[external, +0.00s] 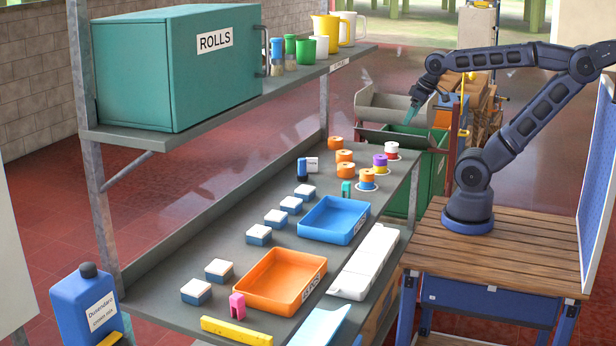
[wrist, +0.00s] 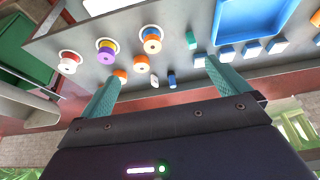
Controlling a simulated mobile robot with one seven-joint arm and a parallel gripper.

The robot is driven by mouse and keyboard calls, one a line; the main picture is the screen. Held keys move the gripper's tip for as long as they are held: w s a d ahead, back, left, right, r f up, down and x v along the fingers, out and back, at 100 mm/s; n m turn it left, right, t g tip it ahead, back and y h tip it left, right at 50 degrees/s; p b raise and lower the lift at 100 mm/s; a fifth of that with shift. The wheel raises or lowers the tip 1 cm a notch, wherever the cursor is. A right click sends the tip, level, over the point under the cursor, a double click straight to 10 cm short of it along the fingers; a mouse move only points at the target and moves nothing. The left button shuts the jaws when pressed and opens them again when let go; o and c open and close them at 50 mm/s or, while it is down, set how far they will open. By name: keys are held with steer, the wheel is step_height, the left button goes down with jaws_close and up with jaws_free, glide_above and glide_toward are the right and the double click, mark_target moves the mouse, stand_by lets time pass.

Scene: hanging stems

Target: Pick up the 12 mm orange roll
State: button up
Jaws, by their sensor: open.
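Several orange rolls stand at the far end of the grey bench. Three stand in a line in the external view: a far one (external: 335,143), a middle one (external: 344,156) and a near one (external: 346,170). Another orange roll (external: 367,175) tops a stack on a white disc. I cannot tell which is 12 mm. The wrist view shows the stacked orange roll (wrist: 152,38), a loose one (wrist: 141,64) and another (wrist: 120,75) near the left finger. My gripper (external: 411,118) is open and empty, beyond the bench's far end; its teal fingers also show in the wrist view (wrist: 162,70).
A purple-topped stack (external: 380,159) and a red-and-white stack (external: 391,149) stand beside the orange rolls. The shelf with the ROLLS cabinet (external: 180,65) overhangs the bench's back.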

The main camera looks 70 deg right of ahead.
steer(key=shift+c, duration=0.2)
steer(key=shift+c, duration=0.9)
steer(key=m+g+h, duration=0.1)
steer(key=m+h, duration=0.2)
steer(key=m, duration=0.5)
glide_above(347, 165)
steer(key=s+a, duration=0.2)
steer(key=a, duration=0.1)
step_height(347, 165, down, 18)
steer(key=shift+s+x, duration=0.2)
steer(key=shift+x, duration=1.65)
steer(key=shift+s+x, duration=0.2)
steer(key=shift+x, duration=1.6)
steer(key=shift+s+x, duration=0.2)
steer(key=shift+x, duration=1.65)
steer(key=shift+f, duration=0.2)
